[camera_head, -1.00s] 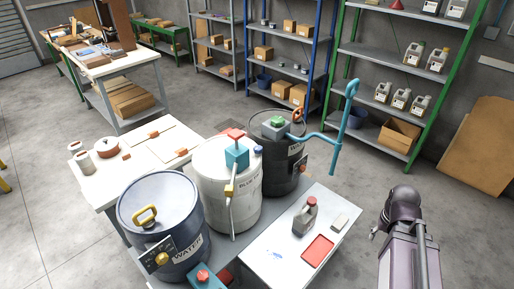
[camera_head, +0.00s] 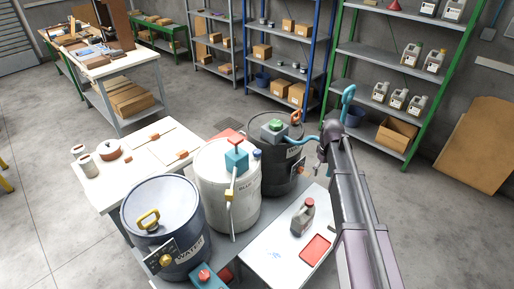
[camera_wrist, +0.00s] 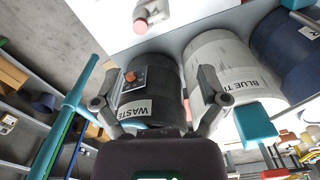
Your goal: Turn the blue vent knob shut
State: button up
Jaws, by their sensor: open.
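The small blue vent knob (camera_head: 257,153) shows in the head view at the right rim of the white drum (camera_head: 219,188), beside the black waste drum (camera_head: 270,170). I cannot make the knob out in the wrist view. My gripper (camera_wrist: 158,74) is open and empty in the wrist view, its two fingers spread in front of the waste drum (camera_wrist: 150,80). In the head view my arm reaches up to the right of the waste drum, with its end apart from the knob. The white drum (camera_wrist: 205,65) is right of my gripper in the wrist view.
A teal pump handle (camera_head: 347,95) rises behind my arm's end, and a teal pump head (camera_head: 236,161) tops the white drum. A dark blue water drum (camera_head: 160,225) stands at front left.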

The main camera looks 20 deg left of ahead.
jog(key=w+a+r+n+p, duration=0.15)
jog(key=w+a, duration=0.25)
jog(key=a, duration=0.4)
jog(key=w+a+r+n+p, duration=0.1)
jog(key=w+a+n, duration=0.25)
jog(key=a, duration=0.35)
notch_tip(320, 180, up, 2)
jog(key=n+p, duration=0.2)
jog(key=n, duration=0.2)
send_over(257, 151)
jog(key=shift+a+r, duration=0.1)
jog(key=shift+r, duration=0.05)
jog(key=shift+f+b, duration=0.2)
jog(key=shift+b, duration=0.2)
notch_tip(257, 151, down, 13)
jog(key=b, duration=1.3)
jog(key=shift+f, duration=0.2)
jog(key=c, duration=1.1)
